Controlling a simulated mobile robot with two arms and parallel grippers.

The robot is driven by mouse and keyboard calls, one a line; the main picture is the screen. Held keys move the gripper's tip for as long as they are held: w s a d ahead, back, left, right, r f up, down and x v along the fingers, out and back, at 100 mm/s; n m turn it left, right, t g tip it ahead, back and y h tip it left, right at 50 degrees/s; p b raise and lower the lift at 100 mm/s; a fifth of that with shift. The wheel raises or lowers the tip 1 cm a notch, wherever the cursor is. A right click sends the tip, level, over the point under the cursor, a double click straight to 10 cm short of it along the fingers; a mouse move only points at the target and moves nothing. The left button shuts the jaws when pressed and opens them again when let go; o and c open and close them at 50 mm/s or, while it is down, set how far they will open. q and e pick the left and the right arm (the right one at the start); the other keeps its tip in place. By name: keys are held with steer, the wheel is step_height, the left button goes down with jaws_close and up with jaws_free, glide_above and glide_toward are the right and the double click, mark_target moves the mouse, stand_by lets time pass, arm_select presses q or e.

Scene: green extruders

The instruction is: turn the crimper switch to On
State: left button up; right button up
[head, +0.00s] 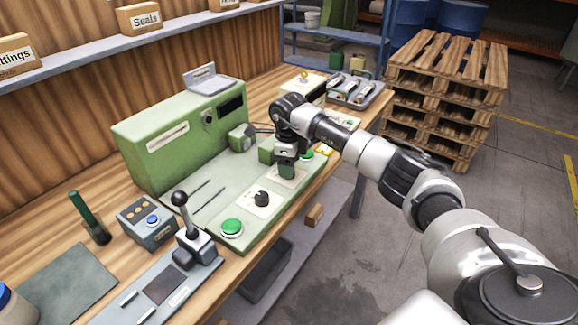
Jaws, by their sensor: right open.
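A green machine (176,146) stands on the wooden bench, with a flat green bed in front of it. A black rotary switch (262,198) sits on a white plate on the bed; its label is too small to read. My right gripper (285,170) points down over another pale plate (295,174), farther along the bed, and hides most of it. The gripper is open and holds nothing that I can see. Whether it touches the plate, I cannot tell. Which control is the crimper switch cannot be read here. My left gripper is out of view.
A green push button (231,228) is near the bed's front, and another (307,155) is close beside my right gripper. A lever unit (194,240) and a grey button box (148,221) stand to the left. Wooden pallets (445,85) are stacked beyond the bench.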

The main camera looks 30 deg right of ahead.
steer(key=shift+f, duration=1)
steer(key=shift+c, duration=1.2)
steer(key=c, duration=0.7)
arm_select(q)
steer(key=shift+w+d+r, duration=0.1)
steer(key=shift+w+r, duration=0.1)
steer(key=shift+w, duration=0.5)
arm_select(e)
steer(key=shift+m, duration=0.3)
steer(key=m+p, duration=0.1)
steer(key=m, duration=0.4)
steer(key=shift+r, duration=0.15)
arm_select(q)
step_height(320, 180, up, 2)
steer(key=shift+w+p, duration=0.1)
steer(key=shift+p, duration=0.45)
arm_select(e)
steer(key=m, duration=0.6)
steer(key=shift+g, duration=0.3)
steer(key=shift+w+m, duration=0.1)
steer(key=shift+m, duration=0.2)
